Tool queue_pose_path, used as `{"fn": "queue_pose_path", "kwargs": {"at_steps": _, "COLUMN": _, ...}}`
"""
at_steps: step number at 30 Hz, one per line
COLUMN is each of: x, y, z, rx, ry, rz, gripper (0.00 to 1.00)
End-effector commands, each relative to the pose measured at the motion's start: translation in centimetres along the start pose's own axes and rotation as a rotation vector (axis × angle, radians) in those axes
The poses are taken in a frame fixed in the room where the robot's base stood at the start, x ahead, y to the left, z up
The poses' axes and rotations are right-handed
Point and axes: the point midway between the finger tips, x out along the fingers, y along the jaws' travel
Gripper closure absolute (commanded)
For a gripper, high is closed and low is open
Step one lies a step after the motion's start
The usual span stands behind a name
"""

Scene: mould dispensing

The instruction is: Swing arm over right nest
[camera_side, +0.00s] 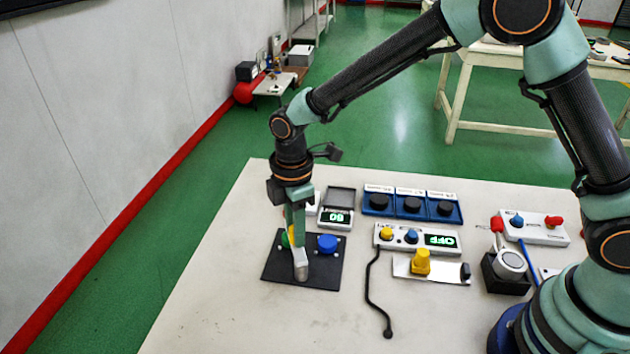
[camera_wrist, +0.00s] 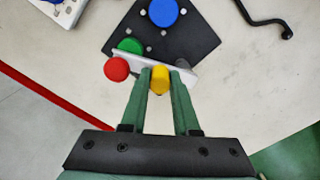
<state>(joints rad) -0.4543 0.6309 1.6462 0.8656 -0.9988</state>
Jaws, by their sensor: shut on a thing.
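A black plate (camera_side: 330,279) lies on the table and carries a blue round piece (camera_side: 327,244) and a green one (camera_side: 285,240); both also show in the wrist view, blue (camera_wrist: 163,12) and green (camera_wrist: 129,46). A pale bar (camera_wrist: 186,76), seemingly the swing arm, lies across the plate's near edge in the wrist view, beside the green piece. A yellow knob (camera_wrist: 161,79) stands on it. My gripper (camera_wrist: 161,83) is shut on the yellow knob. A red ball (camera_wrist: 116,69) is at the bar's left end. The fingers partly hide the bar, and which nest lies under it I cannot tell.
Right of the plate are a control box reading OFF (camera_side: 443,240), a yellow block (camera_side: 421,262) and a black cable (camera_side: 370,285). A scale (camera_side: 337,217) and blue units with black knobs (camera_side: 411,204) stand behind. The table's front left is clear.

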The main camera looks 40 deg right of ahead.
Motion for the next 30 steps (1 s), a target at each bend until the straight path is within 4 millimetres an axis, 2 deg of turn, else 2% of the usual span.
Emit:
{"fn": "queue_pose_path", "kwargs": {"at_steps": 12, "x": -0.3, "y": 0.1, "z": -0.3, "rx": -0.013, "ry": 0.005, "rz": 0.007, "gripper": 1.0}}
{"fn": "queue_pose_path", "kwargs": {"at_steps": 13, "x": -0.3, "y": 0.1, "z": -0.3, "rx": -0.013, "ry": 0.005, "rz": 0.007, "gripper": 0.63}}
{"fn": "queue_pose_path", "kwargs": {"at_steps": 14, "x": -0.3, "y": 0.1, "z": -0.3, "rx": -0.013, "ry": 0.005, "rz": 0.007, "gripper": 0.58}}
{"fn": "queue_pose_path", "kwargs": {"at_steps": 24, "x": -0.3, "y": 0.1, "z": -0.1, "rx": -0.009, "ry": 0.002, "rz": 0.003, "gripper": 0.58}}
{"fn": "queue_pose_path", "kwargs": {"at_steps": 30, "x": -2.7, "y": 0.1, "z": -0.2, "rx": -0.009, "ry": 0.004, "rz": 0.007, "gripper": 0.58}}
